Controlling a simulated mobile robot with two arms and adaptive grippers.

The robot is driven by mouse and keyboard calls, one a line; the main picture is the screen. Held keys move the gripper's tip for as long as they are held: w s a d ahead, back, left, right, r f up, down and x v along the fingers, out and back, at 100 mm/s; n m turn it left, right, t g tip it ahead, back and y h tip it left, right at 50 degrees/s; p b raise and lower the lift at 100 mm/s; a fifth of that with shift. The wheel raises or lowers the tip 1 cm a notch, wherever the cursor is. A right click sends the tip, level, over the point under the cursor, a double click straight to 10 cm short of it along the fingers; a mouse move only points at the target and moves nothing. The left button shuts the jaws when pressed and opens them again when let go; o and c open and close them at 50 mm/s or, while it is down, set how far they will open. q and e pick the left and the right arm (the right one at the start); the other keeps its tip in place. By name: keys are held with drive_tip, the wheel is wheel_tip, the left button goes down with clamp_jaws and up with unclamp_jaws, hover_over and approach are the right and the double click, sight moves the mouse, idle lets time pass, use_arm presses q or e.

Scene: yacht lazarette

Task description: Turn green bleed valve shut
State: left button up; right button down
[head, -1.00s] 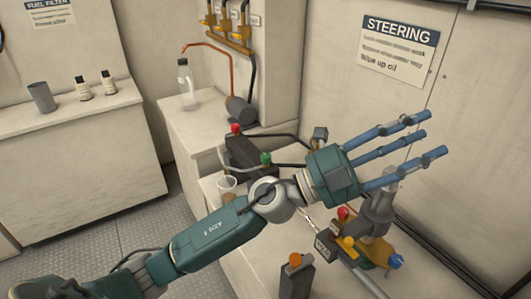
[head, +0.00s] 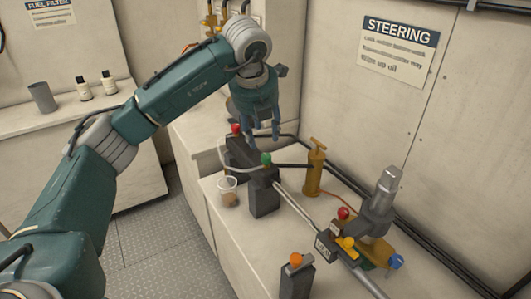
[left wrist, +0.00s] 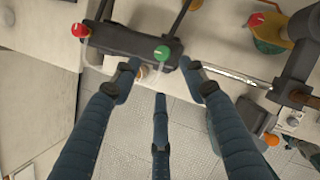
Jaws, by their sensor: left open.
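The green bleed valve (head: 266,158) is a round green knob on top of a dark block at the near end of the steering fitting on the bench. In the left wrist view the green knob (left wrist: 162,53) shows with a pale mark across it, just beyond the fingertips. My left gripper (head: 263,131) points down above the green knob, a little apart from it. Its three blue fingers are spread open and empty in the left wrist view (left wrist: 158,74). My right gripper is not in view.
A red knob (head: 236,129) sits at the fitting's far end. A clear cup (head: 228,192) with brownish contents stands beside the block. A brass hand pump (head: 316,170) stands to the right. An orange-knobbed block (head: 296,278) and a blue knob (head: 396,261) are nearer.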

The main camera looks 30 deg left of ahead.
sight(266, 155)
use_arm(q)
drive_tip(key=p+x, duration=0.2)
drive_tip(key=x, duration=0.8)
drive_tip(key=shift+w+d+f, duration=0.1)
drive_tip(key=shift+d+f, duration=0.05)
drive_tip(key=shift+f, duration=0.1)
drive_tip(key=shift+c, duration=0.5)
drive_tip(key=shift+r, duration=0.1)
clamp_jaws()
